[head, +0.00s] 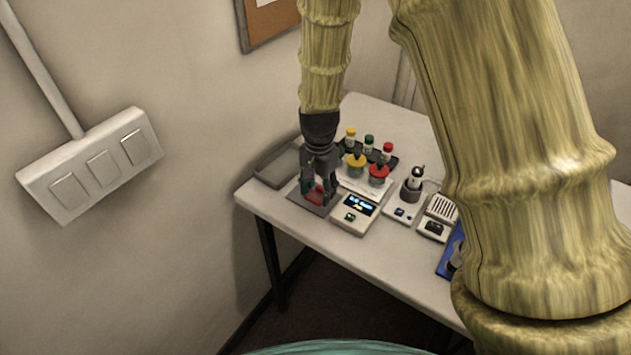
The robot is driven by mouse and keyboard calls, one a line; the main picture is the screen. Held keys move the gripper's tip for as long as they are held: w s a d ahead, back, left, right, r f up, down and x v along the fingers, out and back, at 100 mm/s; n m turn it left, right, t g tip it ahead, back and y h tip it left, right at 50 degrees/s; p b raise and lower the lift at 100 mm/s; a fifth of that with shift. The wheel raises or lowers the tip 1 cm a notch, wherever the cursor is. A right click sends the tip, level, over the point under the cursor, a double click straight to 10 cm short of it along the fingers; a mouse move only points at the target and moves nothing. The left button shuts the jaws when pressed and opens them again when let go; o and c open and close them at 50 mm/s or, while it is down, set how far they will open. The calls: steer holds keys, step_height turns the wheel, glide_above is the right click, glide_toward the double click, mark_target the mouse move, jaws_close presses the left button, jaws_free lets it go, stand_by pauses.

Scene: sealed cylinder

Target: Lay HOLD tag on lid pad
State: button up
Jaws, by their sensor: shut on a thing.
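My gripper (319,196) points down over the left end of the table, low above a dark grey mat (296,197). A bit of green shows beside the red, partly behind the fingers. The fingers hide much of the red thing and of what lies under it. I cannot tell whether the red thing touches anything below. I cannot pick out the lid pad for certain.
Right of my gripper are a device with a lit display (352,213), jars with yellow (355,161) and red lids (379,172), a rack of capped bottles (377,158) and further devices (437,222). The table's front strip (385,262) is bare.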

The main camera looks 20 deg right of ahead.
steer(key=w, duration=0.3)
steer(key=w+p, duration=0.1)
steer(key=shift+w+d+f, duration=0.2)
steer(key=shift+d+f, duration=0.05)
steer(key=shift+d, duration=0.05)
steer(key=shift+f+p, duration=1)
steer(key=shift+f, duration=0.75)
steer(key=shift+f, duration=0.15)
steer(key=o, duration=0.7)
steer(key=shift+o, duration=0.3)
step_height(320, 180, up, 12)
steer(key=b, duration=0.4)
